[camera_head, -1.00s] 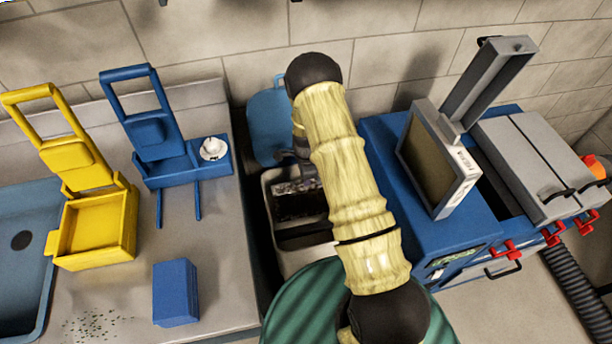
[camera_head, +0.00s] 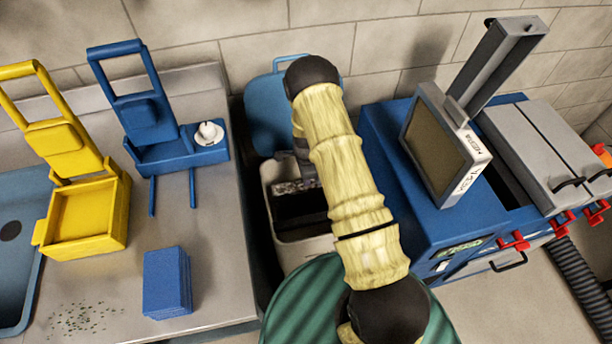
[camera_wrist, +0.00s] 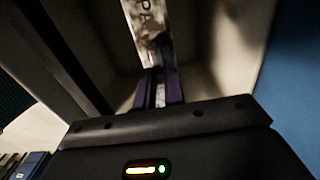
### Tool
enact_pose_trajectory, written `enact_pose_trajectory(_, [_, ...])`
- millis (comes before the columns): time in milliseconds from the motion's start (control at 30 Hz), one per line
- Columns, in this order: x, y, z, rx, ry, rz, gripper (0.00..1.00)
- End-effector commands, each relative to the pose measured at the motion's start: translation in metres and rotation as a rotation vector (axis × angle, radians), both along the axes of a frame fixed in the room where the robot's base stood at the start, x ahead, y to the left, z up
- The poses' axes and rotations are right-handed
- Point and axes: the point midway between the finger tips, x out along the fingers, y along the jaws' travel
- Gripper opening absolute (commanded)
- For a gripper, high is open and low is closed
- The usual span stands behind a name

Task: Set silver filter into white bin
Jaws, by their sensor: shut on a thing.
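The silver filter (camera_wrist: 150,35) shows in the wrist view as a worn silver edge with dark letters. My gripper (camera_wrist: 158,88) is shut on that edge with its purple fingers. In the head view the filter's silver edge (camera_head: 292,186) and dark face are down inside the white bin (camera_head: 303,252), below the rim. My arm hides the right part of the bin and most of my gripper. I cannot tell whether the filter touches the bin's floor.
The bin's blue lid (camera_head: 268,112) stands open behind it. A blue machine (camera_head: 400,190) with a framed tan filter (camera_head: 437,150) stands right. A counter (camera_head: 215,270) at left holds yellow (camera_head: 88,215) and blue dustpan-like holders (camera_head: 165,150) and a blue block (camera_head: 167,283).

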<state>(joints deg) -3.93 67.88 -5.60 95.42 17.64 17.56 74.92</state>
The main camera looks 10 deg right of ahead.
Motion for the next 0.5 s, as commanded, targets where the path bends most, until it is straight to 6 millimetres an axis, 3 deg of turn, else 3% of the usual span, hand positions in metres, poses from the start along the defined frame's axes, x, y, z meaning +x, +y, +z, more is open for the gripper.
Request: enact_pose_trajectory(500, [0.000,0.000,-0.035,0.000,-0.001,-0.001,0.00])
